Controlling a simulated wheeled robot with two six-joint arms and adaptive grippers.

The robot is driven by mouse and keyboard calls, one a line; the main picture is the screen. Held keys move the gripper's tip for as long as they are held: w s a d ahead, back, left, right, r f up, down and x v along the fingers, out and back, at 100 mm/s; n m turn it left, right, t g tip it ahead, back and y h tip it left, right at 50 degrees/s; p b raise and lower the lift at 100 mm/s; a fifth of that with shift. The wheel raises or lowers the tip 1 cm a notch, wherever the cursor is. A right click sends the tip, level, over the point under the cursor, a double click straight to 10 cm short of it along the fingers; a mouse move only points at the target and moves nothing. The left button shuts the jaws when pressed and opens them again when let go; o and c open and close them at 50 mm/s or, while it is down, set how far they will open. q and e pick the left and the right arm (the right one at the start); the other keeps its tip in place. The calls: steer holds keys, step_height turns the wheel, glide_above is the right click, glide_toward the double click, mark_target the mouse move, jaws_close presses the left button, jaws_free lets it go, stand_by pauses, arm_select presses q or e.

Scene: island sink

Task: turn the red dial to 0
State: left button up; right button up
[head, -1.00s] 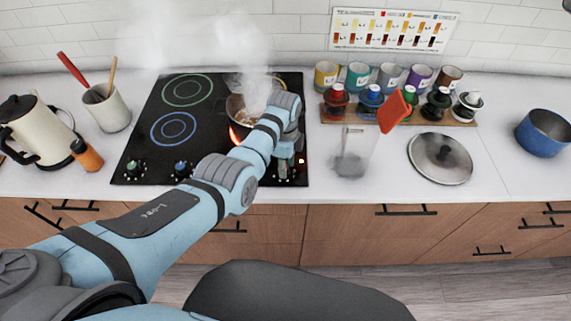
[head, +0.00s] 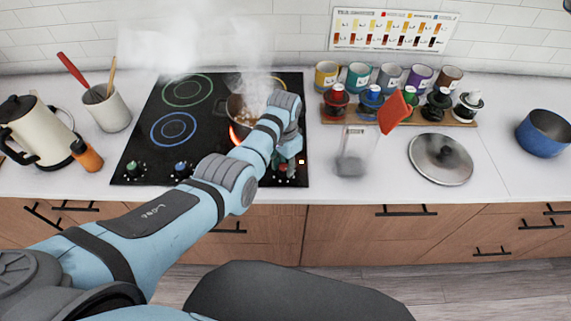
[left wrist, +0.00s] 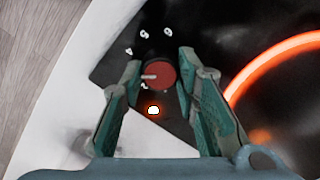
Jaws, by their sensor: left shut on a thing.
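The red dial (left wrist: 158,78) shows in the left wrist view, between the two fingers of my left gripper (left wrist: 160,66). A white line on the dial points to the left of that picture. Small white marks stand around the dial, too small to read surely. An orange light (left wrist: 154,110) glows beside it. My left gripper is shut on the dial. In the head view my left gripper (head: 287,165) is at the front right corner of the black cooktop (head: 212,135) and hides the dial. My right gripper is in neither view.
A steaming pot (head: 238,110) stands on a glowing burner just behind my left wrist. Green (head: 131,167) and blue (head: 181,167) dials are farther left.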

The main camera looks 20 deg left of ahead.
arm_select(q)
steer(key=n, duration=0.7)
steer(key=shift+s+f, duration=0.25)
steer(key=n, duration=0.6)
steer(key=shift+n, duration=0.4)
steer(key=n, duration=1.3)
steer(key=shift+n, duration=0.3)
steer(key=o, duration=1.2)
steer(key=shift+w+r, duration=0.1)
steer(key=shift+c, duration=0.2)
steer(key=shift+r, duration=0.1)
